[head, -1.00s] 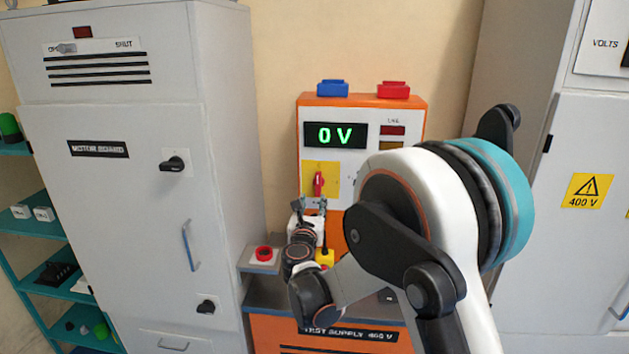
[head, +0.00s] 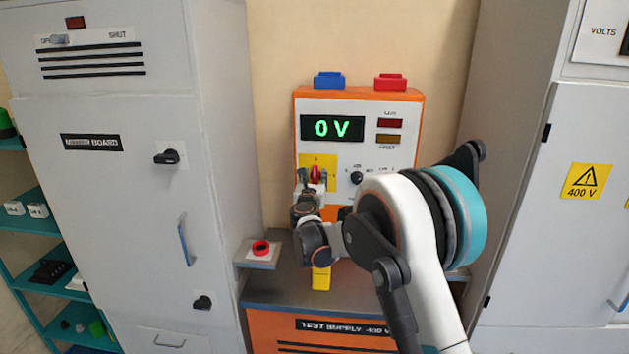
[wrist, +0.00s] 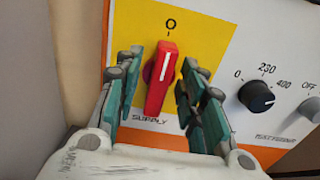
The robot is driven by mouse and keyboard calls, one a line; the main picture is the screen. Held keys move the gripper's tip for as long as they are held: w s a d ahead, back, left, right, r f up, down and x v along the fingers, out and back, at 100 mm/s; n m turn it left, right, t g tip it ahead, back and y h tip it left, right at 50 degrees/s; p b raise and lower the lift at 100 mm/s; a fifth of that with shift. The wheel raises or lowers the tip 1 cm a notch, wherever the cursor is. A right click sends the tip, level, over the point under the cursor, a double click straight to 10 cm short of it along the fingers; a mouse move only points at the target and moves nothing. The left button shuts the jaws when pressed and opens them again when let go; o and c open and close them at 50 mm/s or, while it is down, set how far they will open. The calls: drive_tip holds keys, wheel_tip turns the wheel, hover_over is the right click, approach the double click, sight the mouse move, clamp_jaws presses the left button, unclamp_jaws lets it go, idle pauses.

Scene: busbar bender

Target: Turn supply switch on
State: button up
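The supply switch is a red rotary handle (wrist: 161,78) on a yellow plate (wrist: 195,30) marked "O" above and "SUPPLY" below. Its white line stands nearly upright, toward the "O". In the wrist view my gripper (wrist: 157,90) is open, with one teal-padded finger on each side of the handle and gaps between. In the head view the red handle (head: 315,174) shows just above my gripper (head: 311,183), on the orange test supply unit (head: 411,132). The unit's display (head: 332,128) reads 0 V.
A black knob (wrist: 257,96) marked 0, 230, 400 sits right of the switch, with a grey OFF knob (wrist: 312,108) beyond. A red button (head: 261,247) is at lower left, and a yellow object (head: 321,278) stands below my arm. Grey cabinets flank the unit.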

clamp_jaws()
drive_tip(key=shift+m, duration=0.3)
drive_tip(key=m, duration=0.3)
drive_tip(key=shift+d+m+b, duration=0.15)
drive_tip(key=shift+m+b, duration=0.15)
drive_tip(key=m, duration=0.4)
drive_tip(key=shift+d+f, duration=0.15)
drive_tip(key=m+b, duration=0.1)
drive_tip(key=m, duration=0.4)
drive_tip(key=shift+d+f, duration=0.1)
drive_tip(key=shift+f, duration=0.05)
drive_tip(key=m, duration=0.4)
drive_tip(key=shift+f+m, duration=0.15)
drive_tip(key=shift+m, duration=0.15)
